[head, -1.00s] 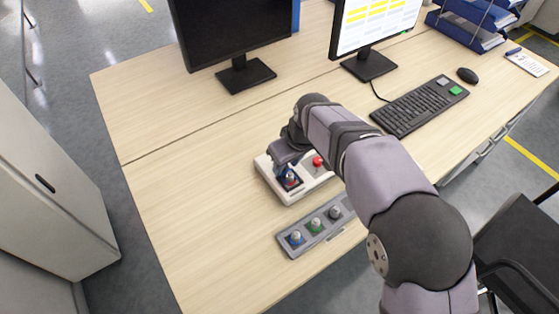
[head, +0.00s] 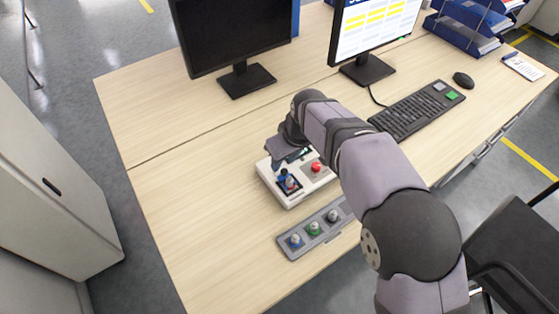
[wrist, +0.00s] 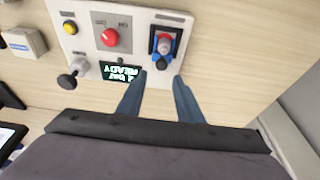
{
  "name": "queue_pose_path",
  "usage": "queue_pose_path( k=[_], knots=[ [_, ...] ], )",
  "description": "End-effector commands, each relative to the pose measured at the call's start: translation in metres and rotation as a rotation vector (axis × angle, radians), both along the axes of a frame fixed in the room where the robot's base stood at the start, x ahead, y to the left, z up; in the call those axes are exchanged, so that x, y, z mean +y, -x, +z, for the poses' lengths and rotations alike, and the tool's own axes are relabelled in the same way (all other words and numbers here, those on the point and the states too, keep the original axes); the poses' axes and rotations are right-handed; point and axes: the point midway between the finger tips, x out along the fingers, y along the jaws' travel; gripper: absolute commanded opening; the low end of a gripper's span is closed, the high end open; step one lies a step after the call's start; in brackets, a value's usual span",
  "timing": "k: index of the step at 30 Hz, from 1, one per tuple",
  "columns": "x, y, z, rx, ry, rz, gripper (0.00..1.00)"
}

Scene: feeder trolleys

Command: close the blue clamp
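The blue clamp (head: 288,183) sits at the front left corner of the white control box (head: 292,199). In the wrist view the blue clamp (wrist: 165,44) shows a blue frame around a grey and red knob, with a dark blue end toward my fingers. My gripper (wrist: 160,77) is open and empty, its two fingertips apart, just short of the clamp and beside the display. In the head view my gripper (head: 284,153) is just behind the clamp, above the box. I cannot tell whether the clamp is open or closed.
The box also carries a red knob (wrist: 110,38), a yellow button (wrist: 69,28), a black-knobbed plunger (wrist: 68,81) and a lit display (wrist: 119,71). A grey strip (head: 318,243) with three coloured knobs lies in front. The keyboard (head: 418,109) is right. The desk's left side is clear.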

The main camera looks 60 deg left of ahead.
Motion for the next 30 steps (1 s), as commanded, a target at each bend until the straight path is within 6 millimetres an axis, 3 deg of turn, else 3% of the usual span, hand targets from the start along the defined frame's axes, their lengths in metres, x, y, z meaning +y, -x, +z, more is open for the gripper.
queue_pose_path(
  k=[1,12,30],
  knots=[
    [0.001,0.000,0.009,0.000,0.000,0.001,0.33],
    [0.009,0.000,0.035,0.000,0.001,0.000,0.33],
    [0.010,0.000,0.036,0.000,0.000,0.000,0.33]
  ],
)
